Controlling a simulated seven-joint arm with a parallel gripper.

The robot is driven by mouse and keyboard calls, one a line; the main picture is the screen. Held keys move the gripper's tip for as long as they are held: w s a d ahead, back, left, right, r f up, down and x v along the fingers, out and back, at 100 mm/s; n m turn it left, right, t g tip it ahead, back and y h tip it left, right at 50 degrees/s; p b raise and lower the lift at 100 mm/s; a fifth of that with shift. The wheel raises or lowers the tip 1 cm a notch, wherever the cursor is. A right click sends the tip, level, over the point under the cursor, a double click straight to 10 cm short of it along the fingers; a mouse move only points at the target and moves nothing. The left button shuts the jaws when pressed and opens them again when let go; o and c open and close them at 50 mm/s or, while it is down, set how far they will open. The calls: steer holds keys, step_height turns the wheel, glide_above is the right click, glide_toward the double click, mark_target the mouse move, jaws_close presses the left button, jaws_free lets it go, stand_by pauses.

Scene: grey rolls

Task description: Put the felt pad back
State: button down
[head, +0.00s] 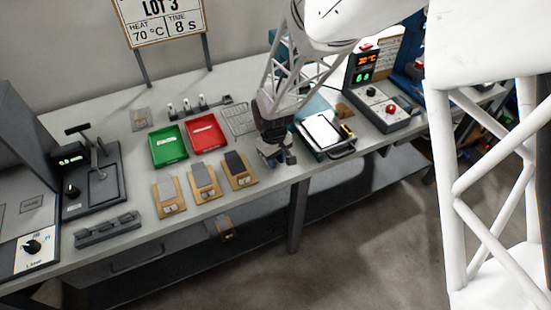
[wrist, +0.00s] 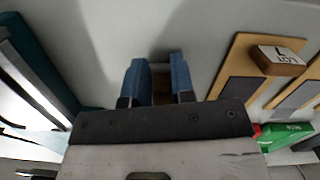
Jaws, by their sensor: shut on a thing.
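My gripper (head: 284,158) is over the bench's front part, between the wooden boards and a white sheet. In the wrist view its two blue fingers (wrist: 160,80) are shut on a small brownish thing (wrist: 161,90), mostly hidden between them; I cannot tell whether it is the felt pad. Three wooden boards with grey pieces on them lie in a row: the left board (head: 169,208), the middle board (head: 205,195) and the right board (head: 242,182). In the wrist view a brown block with lettering (wrist: 279,58) sits on the nearest board (wrist: 238,58).
A green tray (head: 168,146) and a red tray (head: 206,132) stand behind the boards, beside a wire rack (head: 238,120). A white sheet (head: 321,131) lies right of my gripper, with a control box (head: 386,107) beyond. A dark press (head: 92,185) stands left.

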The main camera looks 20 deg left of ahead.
steer(key=shift+f, duration=0.15)
steer(key=c, duration=1)
jaws_free()
steer(key=shift+o, duration=0.2)
step_height(320, 180, up, 12)
steer(key=shift+w+a, duration=0.3)
steer(key=shift+a, duration=0.15)
